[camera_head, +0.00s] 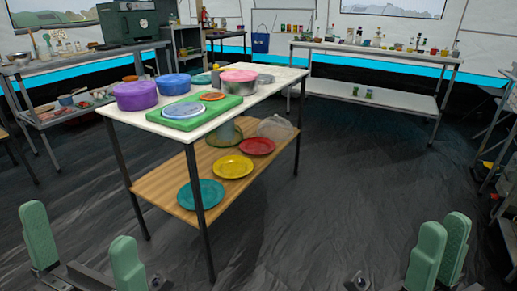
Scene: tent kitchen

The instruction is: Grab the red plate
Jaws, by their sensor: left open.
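The red plate (257,146) lies flat on the wooden lower shelf (160,183) of the middle table, towards its far right end. A yellow plate (232,167) and a teal plate (201,194) lie nearer on the same shelf. My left gripper (83,246) is open and empty at the bottom left, well apart from the plates. My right gripper (440,250) is at the bottom right, also far from the red plate. Its two green fingers overlap in the view, so its opening is unclear.
The white table top (255,95) above the shelf carries bowls, a green board (203,118) and a pot. A dark table leg (198,210) stands in front of the shelf. A mesh cover (275,128) is behind the red plate. The floor (330,200) to the right is clear.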

